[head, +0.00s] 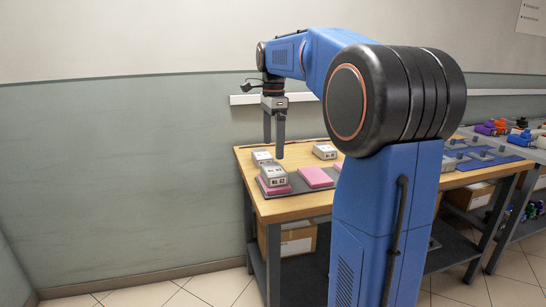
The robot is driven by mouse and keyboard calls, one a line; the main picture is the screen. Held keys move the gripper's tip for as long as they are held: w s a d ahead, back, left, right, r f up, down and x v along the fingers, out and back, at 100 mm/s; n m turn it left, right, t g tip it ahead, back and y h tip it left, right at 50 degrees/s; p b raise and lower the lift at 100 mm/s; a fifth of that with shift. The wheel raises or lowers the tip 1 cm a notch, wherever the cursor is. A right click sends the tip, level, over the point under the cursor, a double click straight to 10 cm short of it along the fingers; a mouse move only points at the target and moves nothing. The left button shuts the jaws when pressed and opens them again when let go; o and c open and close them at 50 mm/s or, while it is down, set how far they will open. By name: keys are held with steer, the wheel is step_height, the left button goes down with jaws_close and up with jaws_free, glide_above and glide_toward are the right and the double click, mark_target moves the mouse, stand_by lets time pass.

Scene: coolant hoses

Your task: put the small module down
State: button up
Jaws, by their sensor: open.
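My gripper (274,150) is open, with both fingers pointing down above the left end of the wooden table. Nothing shows between the fingers. A grey-white module (273,177) with dark ports sits on a pink pad at the left of a dark tray (262,190), below the fingertips in the picture. A second grey-white module (261,157) is just behind it, and a third module (325,151) is farther right on the table. I cannot tell for certain which is the small module, or the exact gap between the fingertips and the nearest one.
A bare pink pad (315,178) lies beside the front module. My blue arm hides the middle of the wooden table (300,208). At the right are a blue mat (480,160) with grey parts and a second table with coloured items. Cardboard boxes (298,240) stand on the lower shelf.

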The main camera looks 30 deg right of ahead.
steer(key=s+a+f+n+t, duration=0.1)
steer(key=s+a+f+n, duration=0.2)
steer(key=s+a+n, duration=0.4)
steer(key=s+a+f+n+t, duration=0.15)
steer(key=s+a+n, duration=0.25)
steer(key=s, duration=0.5)
steer(key=s+a+f+n+t, duration=0.1)
steer(key=s+a+f+n, duration=0.1)
steer(key=s+f+n, duration=0.3)
steer(key=s+a+f+n+t, duration=0.1)
steer(key=s+a+f+n, duration=0.1)
steer(key=s+f+n, duration=0.3)
steer(key=s+f, duration=0.4)
steer(key=f, duration=0.1)
steer(key=shift+a+f, duration=0.2)
steer(key=shift+a, duration=0.2)
